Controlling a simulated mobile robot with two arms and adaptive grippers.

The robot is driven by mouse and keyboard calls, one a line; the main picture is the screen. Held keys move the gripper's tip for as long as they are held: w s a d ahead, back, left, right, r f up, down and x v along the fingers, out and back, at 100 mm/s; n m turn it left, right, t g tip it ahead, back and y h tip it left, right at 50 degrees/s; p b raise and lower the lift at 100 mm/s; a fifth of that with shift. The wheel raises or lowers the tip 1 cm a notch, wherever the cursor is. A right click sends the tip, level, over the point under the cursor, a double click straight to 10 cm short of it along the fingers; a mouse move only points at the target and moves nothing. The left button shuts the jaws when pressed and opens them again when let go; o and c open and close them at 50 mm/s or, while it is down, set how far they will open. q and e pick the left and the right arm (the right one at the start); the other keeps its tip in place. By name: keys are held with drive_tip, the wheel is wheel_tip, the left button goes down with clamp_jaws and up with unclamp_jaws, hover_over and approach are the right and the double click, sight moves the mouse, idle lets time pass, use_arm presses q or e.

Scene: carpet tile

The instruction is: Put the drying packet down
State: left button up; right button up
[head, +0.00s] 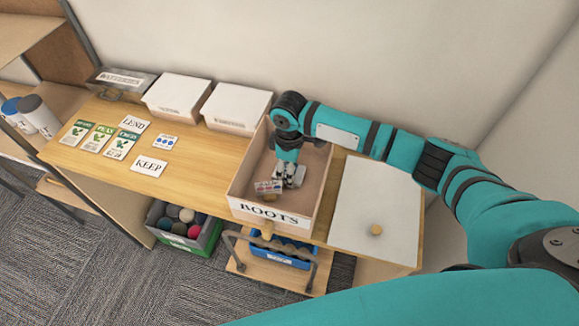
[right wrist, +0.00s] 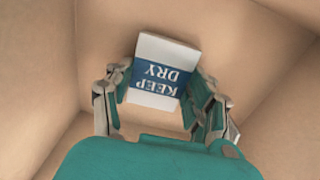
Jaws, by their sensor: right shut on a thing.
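The drying packet (right wrist: 166,72) is white with a blue band reading KEEP DRY. In the right wrist view it sits between the two fingers of my right gripper (right wrist: 163,100), which is shut on it. In the head view my right gripper (head: 290,178) points down inside the open box labelled BOOTS (head: 268,213), below its rim. Whether the packet touches the box floor I cannot tell. A small printed card (head: 268,186) shows beside the gripper in the box. My left gripper is not in view.
LEND (head: 134,124) and KEEP (head: 149,167) labels, green seed packets (head: 102,137) and a dotted card (head: 165,142) lie on the wooden top. Lidded boxes (head: 236,107) line the wall. A white lid with a knob (head: 376,230) lies right of the BOOTS box.

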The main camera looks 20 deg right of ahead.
drive_tip(key=o, duration=0.7)
drive_tip(key=shift+f, duration=0.15)
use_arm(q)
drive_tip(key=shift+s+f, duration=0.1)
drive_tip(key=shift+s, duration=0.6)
use_arm(e)
drive_tip(key=o, duration=0.4)
drive_tip(key=shift+o, duration=0.2)
use_arm(q)
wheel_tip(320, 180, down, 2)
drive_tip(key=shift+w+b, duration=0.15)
drive_tip(key=shift+b, duration=0.9)
use_arm(e)
wheel_tip(320, 180, up, 12)
